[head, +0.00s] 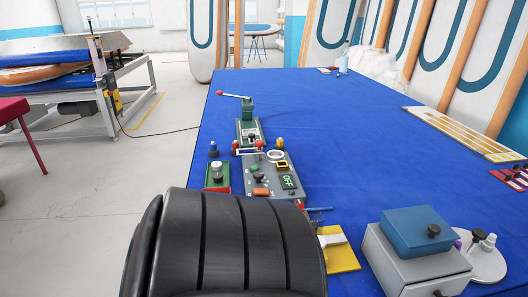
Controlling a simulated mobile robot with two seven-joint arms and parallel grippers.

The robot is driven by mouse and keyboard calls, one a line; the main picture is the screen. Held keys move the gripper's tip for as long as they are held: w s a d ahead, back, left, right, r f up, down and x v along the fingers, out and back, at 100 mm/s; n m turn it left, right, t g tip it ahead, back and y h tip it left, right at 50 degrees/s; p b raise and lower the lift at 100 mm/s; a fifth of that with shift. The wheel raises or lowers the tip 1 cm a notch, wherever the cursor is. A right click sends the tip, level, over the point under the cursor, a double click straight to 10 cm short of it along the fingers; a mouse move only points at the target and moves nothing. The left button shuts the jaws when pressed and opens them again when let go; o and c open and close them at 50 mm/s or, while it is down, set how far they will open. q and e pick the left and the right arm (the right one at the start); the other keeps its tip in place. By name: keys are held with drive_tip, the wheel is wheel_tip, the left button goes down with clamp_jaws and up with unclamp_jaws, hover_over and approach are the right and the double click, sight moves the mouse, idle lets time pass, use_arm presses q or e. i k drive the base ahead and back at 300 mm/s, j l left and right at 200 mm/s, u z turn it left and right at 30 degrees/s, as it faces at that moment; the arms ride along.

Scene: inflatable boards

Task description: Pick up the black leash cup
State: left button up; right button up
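A small black piece (478,234) sits on a round white dish (487,266) at the right front of the blue table. It may be the black leash cup, but it is too small to be sure. A white piece and a purple piece are beside it on the dish. Neither of my grippers shows. A large ribbed black form, which looks like part of my own arm, fills the bottom left and hides the table's near part.
A grey box with a blue box (418,232) on top stands just left of the dish. A control panel (272,178), a green lever press (248,125) and a yellow block (338,250) stand along the left side. The blue table's (320,130) middle and back are mostly clear.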

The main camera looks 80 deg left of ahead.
sight(218, 177)
drive_tip(key=u, duration=3)
drive_tip(key=z, duration=0.55)
drive_tip(key=i+j+z, duration=0.1)
drive_tip(key=j+z, duration=0.55)
drive_tip(key=z, duration=0.2)
drive_tip(key=j+z, duration=0.8)
drive_tip(key=k+l, duration=0.05)
